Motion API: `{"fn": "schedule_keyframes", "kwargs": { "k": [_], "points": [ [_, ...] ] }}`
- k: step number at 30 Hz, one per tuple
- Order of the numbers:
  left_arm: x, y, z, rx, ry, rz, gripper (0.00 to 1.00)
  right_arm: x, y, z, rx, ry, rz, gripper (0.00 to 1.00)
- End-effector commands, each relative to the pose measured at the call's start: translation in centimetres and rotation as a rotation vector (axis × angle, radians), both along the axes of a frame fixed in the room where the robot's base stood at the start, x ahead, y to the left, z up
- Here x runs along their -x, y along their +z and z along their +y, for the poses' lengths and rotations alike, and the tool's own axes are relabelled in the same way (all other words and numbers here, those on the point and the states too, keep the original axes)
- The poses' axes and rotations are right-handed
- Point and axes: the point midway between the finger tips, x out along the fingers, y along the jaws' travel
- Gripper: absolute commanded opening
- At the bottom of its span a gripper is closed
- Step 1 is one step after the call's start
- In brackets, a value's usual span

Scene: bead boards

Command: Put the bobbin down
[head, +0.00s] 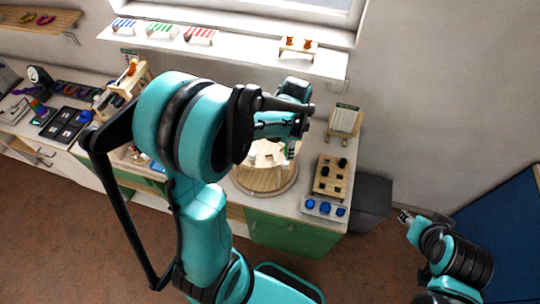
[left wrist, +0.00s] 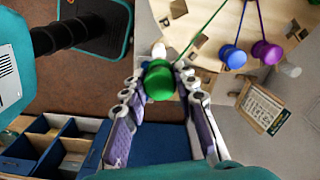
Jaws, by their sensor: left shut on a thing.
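A green bobbin (left wrist: 158,80) sits between the fingertips of my left gripper (left wrist: 160,84), which is shut on it. A green thread (left wrist: 202,30) runs from it up over a round wooden board (left wrist: 285,18). A blue bobbin (left wrist: 233,57) and a purple bobbin (left wrist: 266,52) on their own threads lie at the board, apart from my gripper. In the head view my left gripper (head: 292,142) is over the round board (head: 265,188), and the arm hides part of it. My right gripper (head: 405,216) is low at the right, away from the bench; its fingers are too small to judge.
A wooden block with dark knobs (head: 331,176) and a tray of blue pieces (head: 325,208) stand right of the board. A small framed stand (head: 345,121) is behind them. A shelf (head: 230,50) runs along the wall above. The floor in front of the green cabinet (head: 285,236) is clear.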

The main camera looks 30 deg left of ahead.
Motion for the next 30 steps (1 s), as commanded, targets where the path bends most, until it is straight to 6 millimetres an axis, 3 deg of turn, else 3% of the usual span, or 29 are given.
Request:
{"fn": "schedule_keyframes", "kwargs": {
  "k": [3, 10, 14, 22, 30],
  "points": [
    [-0.1, -1.8, 3.1, 0.000, 0.007, 0.000, 0.00, 0.0, 0.2, 0.0, 0.000, 0.000, 0.000, 0.40],
    [-0.2, -4.1, 6.9, 0.000, 0.002, 0.000, 0.00, 0.0, 0.4, 0.0, 0.000, 0.000, 0.000, 0.40],
    [-0.2, -4.7, 7.5, 0.000, -0.001, 0.000, 0.00, 0.0, 0.4, 0.0, 0.000, 0.000, 0.000, 0.40],
    [-0.2, -8.2, 7.5, 0.000, -0.002, 0.000, 0.00, 0.0, 0.5, 0.0, 0.000, 0.000, 0.000, 0.40],
    [-0.2, -8.5, 7.5, 0.000, -0.001, 0.000, 0.00, 0.0, 0.5, 0.0, 0.000, 0.000, 0.000, 0.40]
  ]
}}
